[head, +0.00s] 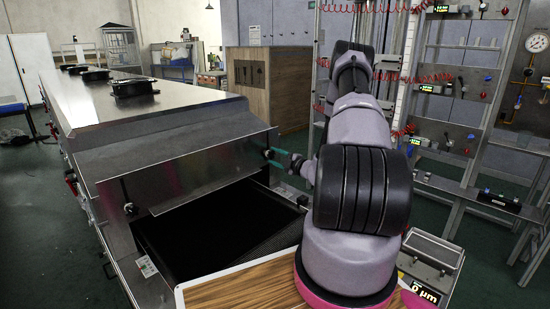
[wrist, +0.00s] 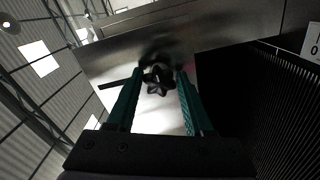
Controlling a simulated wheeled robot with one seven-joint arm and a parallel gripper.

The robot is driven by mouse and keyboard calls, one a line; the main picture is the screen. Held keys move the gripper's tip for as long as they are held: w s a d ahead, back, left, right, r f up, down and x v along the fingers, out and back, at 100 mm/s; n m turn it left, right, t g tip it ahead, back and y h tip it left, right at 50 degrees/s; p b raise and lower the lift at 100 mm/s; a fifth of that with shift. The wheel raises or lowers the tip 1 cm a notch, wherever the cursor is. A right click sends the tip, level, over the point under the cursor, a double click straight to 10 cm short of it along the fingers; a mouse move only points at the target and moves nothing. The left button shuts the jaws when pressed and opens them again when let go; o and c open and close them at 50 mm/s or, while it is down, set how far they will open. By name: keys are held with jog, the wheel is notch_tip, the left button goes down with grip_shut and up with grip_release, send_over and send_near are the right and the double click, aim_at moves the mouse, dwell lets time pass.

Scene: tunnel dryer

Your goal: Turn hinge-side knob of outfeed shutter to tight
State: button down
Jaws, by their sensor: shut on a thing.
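The outfeed shutter (head: 200,165) is a bare metal plate across the dryer's near end, above a dark opening. A black knob (head: 268,152) sits at its right end. My gripper (head: 277,156), with green fingers, reaches this knob from the right. In the wrist view the knob (wrist: 157,80) is a dark lobed star between the two fingertips, and my gripper (wrist: 158,75) is shut on it. A second black knob (head: 129,208) is at the shutter's left end, with nothing touching it. The hinge and any tightness mark cannot be made out.
The dark conveyor opening (head: 215,215) lies below the shutter. A wood-topped surface (head: 235,288) is in front of it. A grey rack (head: 455,115) with gauges and red coiled hoses stands at right. Green floor is free at left.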

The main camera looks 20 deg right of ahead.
jog(key=shift+f, duration=0.1)
dwell(0.3)
jog(key=shift+c, duration=1.5)
grip_release()
jog(key=shift+s+d, duration=0.1)
jog(key=v, duration=1)
jog(key=shift+s, duration=0.3)
jog(key=shift+d, duration=0.1)
